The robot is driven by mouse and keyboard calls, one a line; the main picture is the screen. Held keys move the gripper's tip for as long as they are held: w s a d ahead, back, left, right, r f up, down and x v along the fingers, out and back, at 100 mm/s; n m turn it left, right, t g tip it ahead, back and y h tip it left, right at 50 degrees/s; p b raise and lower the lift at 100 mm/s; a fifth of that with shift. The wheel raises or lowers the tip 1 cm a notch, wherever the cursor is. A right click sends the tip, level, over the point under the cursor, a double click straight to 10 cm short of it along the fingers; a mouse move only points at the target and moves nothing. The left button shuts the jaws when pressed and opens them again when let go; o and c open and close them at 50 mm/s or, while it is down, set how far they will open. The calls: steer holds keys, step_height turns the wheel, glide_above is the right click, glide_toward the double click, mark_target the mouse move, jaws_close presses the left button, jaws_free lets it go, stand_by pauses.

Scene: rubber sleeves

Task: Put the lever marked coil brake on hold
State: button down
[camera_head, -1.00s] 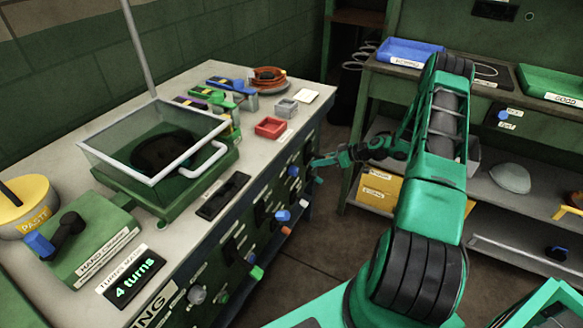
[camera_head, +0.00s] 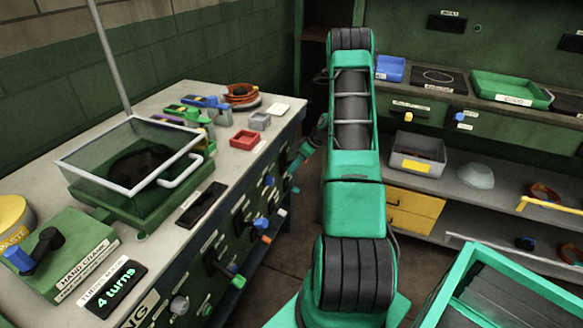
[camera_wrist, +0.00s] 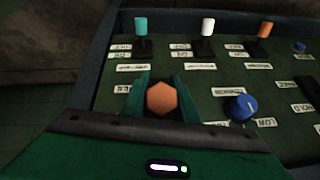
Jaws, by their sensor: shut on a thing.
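In the wrist view my gripper (camera_wrist: 162,88) is shut on an orange hexagonal knob (camera_wrist: 162,98), with a green finger on each side. The knob hides what lies beneath it. Levers with a teal cap (camera_wrist: 141,27), a white cap (camera_wrist: 208,27) and an orange cap (camera_wrist: 265,30) stand beyond it on the dark panel (camera_wrist: 185,82). The small labels are mostly unreadable, so I cannot tell which one says coil brake. In the head view my arm reaches the front of the bench (camera_head: 258,262), and the held knob cannot be made out.
A blue knob (camera_wrist: 240,106) sits close right of my gripper. Several coloured controls jut from the bench front, including a blue one (camera_head: 260,222) and a green one (camera_head: 238,282). A shelf unit (camera_head: 470,190) stands at the right. Floor shows between them.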

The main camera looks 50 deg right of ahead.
steer(key=shift+w+r, duration=0.3)
steer(key=shift+w, duration=0.2)
steer(key=c, duration=1.4)
jaws_free()
steer(key=shift+f, duration=0.1)
steer(key=shift+s, duration=0.15)
steer(key=shift+f, duration=0.1)
steer(key=v, duration=1)
steer(key=shift+s+r, duration=0.15)
steer(key=shift+r, duration=0.2)
